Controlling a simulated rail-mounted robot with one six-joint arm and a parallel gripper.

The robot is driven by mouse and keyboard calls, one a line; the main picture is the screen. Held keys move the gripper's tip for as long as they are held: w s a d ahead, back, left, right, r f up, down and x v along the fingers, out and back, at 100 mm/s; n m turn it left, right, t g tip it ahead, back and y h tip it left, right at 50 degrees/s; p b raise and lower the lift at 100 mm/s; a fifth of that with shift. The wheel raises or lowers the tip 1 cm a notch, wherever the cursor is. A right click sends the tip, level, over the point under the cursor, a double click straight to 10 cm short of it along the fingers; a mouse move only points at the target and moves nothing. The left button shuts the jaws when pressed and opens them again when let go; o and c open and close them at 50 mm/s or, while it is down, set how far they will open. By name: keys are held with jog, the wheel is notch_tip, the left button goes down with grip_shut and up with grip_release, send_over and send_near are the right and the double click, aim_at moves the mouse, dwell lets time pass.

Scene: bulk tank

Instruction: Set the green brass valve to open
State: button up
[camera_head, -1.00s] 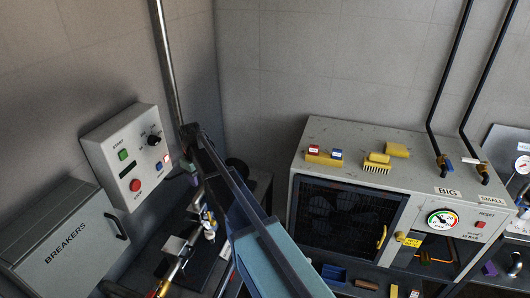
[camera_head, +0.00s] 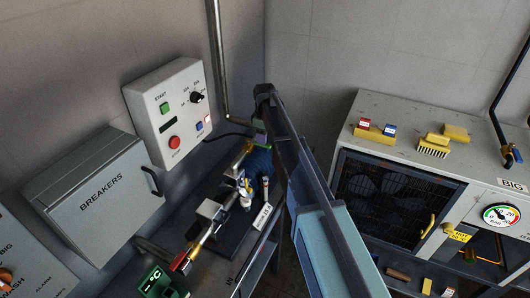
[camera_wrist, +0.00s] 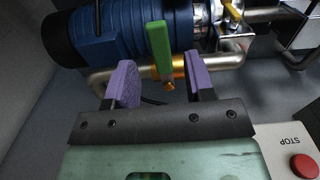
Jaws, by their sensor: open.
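The green valve handle (camera_wrist: 159,50) is a flat green lever, seen in the wrist view on a brass valve body (camera_wrist: 178,67) in a metal pipe. The lever points up in that picture, across the pipe. My gripper (camera_wrist: 160,82) is open, with its two purple fingers apart. The brass body and the lever's lower end appear between the fingers; no finger visibly touches the lever. In the head view my gripper (camera_head: 258,126) is small and partly hidden by my arm, close above the green handle (camera_head: 262,138) and brass (camera_head: 248,147).
A blue motor or pump (camera_wrist: 135,30) lies beside the valve. A control box (camera_head: 170,110) with a red stop button (camera_head: 174,142) is on the wall. A yellow-handled valve (camera_head: 246,183) stands nearer on the bench. A grey cabinet (camera_head: 400,120) stands right.

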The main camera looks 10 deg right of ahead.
notch_tip(320, 180, down, 3)
jog(key=shift+f+b, duration=0.2)
jog(key=shift+b, duration=0.6)
jog(key=shift+r, duration=0.15)
grip_shut()
